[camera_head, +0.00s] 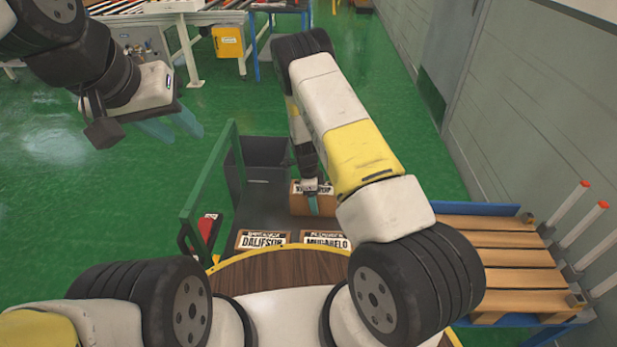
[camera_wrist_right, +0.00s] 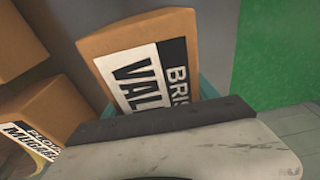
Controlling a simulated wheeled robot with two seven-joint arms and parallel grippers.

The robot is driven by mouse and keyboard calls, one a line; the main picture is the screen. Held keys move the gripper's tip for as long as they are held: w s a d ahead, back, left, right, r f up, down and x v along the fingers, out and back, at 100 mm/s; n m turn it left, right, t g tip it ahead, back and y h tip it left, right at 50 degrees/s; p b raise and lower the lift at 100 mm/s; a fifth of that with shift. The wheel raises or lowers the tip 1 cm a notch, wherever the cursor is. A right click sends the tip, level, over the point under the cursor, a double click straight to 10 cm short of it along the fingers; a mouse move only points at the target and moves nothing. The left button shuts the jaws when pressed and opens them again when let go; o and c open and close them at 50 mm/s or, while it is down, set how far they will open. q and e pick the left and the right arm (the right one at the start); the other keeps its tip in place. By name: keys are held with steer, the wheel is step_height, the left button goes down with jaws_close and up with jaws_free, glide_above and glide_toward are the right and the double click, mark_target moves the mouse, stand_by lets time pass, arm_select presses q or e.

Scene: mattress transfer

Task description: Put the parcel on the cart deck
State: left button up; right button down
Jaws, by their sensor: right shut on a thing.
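A brown parcel (camera_head: 299,205) with a white and black label starting "VAL" is in my right gripper (camera_head: 312,192), over the dark grey cart deck (camera_head: 258,205). In the right wrist view the parcel (camera_wrist_right: 125,45) sits tilted in front of the gripper, with a teal finger partly showing at its right side. I cannot tell whether its underside touches the deck. My left gripper (camera_head: 170,127) is empty, its two teal fingers apart, above the green floor at the upper left.
Two labelled parcels, one at left (camera_head: 262,239) and one at right (camera_head: 325,239), lie at the deck's near end. A dark bin (camera_head: 262,160) stands at its far end. A green rail (camera_head: 208,190) bounds its left. A wooden pallet (camera_head: 510,255) is at right.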

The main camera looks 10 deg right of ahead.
steer(key=shift+c, duration=1.2)
jaws_free()
steer(key=r, duration=0.4)
steer(key=a+r, duration=0.1)
steer(key=r, duration=0.7)
steer(key=shift+w+a, duration=0.15)
steer(key=shift+a, duration=0.25)
steer(key=s+d+r+n+t+y, duration=0.15)
steer(key=s+r+n, duration=0.35)
steer(key=r, duration=0.9)
steer(key=s+r+n+t+y, duration=0.15)
steer(key=s+r+n, duration=0.3)
steer(key=r, duration=0.85)
steer(key=s+d+r+n+t, duration=0.1)
steer(key=s+r+n, duration=0.4)
steer(key=s, duration=0.4)
steer(key=s+d+r+n+t+y, duration=0.1)
steer(key=s+r+n+t, duration=0.1)
steer(key=s+r+n, duration=0.4)
steer(key=s, duration=0.3)
steer(key=shift+s+t, duration=0.3)
steer(key=shift+s, duration=0.1)
